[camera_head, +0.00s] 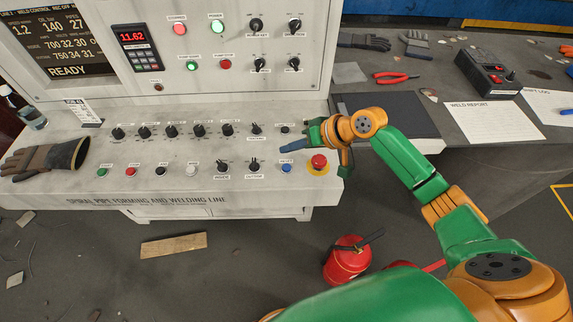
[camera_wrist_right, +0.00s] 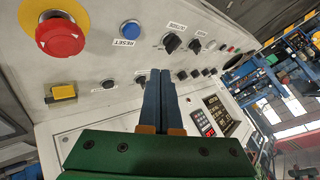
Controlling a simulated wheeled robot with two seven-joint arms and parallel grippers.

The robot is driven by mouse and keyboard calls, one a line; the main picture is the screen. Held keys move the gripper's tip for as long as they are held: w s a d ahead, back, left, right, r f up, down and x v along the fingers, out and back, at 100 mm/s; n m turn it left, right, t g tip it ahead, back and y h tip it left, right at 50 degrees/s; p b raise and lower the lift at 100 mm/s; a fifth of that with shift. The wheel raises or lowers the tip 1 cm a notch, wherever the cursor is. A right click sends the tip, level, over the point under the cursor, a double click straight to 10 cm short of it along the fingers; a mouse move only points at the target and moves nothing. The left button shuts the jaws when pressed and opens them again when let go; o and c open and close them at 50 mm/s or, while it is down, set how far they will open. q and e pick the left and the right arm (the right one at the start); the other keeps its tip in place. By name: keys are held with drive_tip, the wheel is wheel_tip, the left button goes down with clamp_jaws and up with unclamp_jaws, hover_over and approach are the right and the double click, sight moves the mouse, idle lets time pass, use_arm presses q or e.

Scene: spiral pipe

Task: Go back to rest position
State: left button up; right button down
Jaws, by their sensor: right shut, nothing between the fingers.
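My right gripper (camera_head: 290,143) reaches in from the right over the right end of the white control console (camera_head: 60,130). Its blue fingers point left, near the selector knobs. In the right wrist view, the two blue fingers (camera_wrist_right: 160,98) are closed together and empty, in front of the panel. A red emergency-stop button (camera_head: 319,161) on a yellow disc sits just below the gripper; it also shows large in the right wrist view (camera_wrist_right: 61,34). The blue RESET button (camera_head: 286,168) is beside it. My left gripper is not in view.
A dark side table at right holds a weld report sheet (camera_head: 494,122), a black box with a red button (camera_head: 487,73) and red pliers (camera_head: 396,77). A glove (camera_head: 43,160) lies on the console's left. A red extinguisher (camera_head: 346,262) and a plank (camera_head: 173,245) are on the floor.

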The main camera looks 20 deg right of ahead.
idle(0.3)
drive_tip(key=shift+n+g, duration=0.6)
drive_tip(key=shift+n, duration=0.1)
drive_tip(key=s+a+f, duration=0.2)
drive_tip(key=s+f, duration=0.2)
drive_tip(key=shift+s+a+f, duration=0.2)
drive_tip(key=shift+s+a, duration=0.05)
drive_tip(key=shift+a, duration=0.15)
drive_tip(key=s+a+f+n+h, duration=0.1)
drive_tip(key=s+a+f+h, duration=0.1)
drive_tip(key=s+f, duration=0.3)
drive_tip(key=s+d+m+g+h, duration=0.15)
drive_tip(key=s+d+h, duration=0.45)
drive_tip(key=s, duration=0.9)
wheel_tip(320, 180, down, 16)
drive_tip(key=d+r+y, duration=0.1)
drive_tip(key=s+d+f+g, duration=0.2)
drive_tip(key=s+f, duration=1)
drive_tip(key=s, duration=0.1)
drive_tip(key=shift+s, duration=0.3)
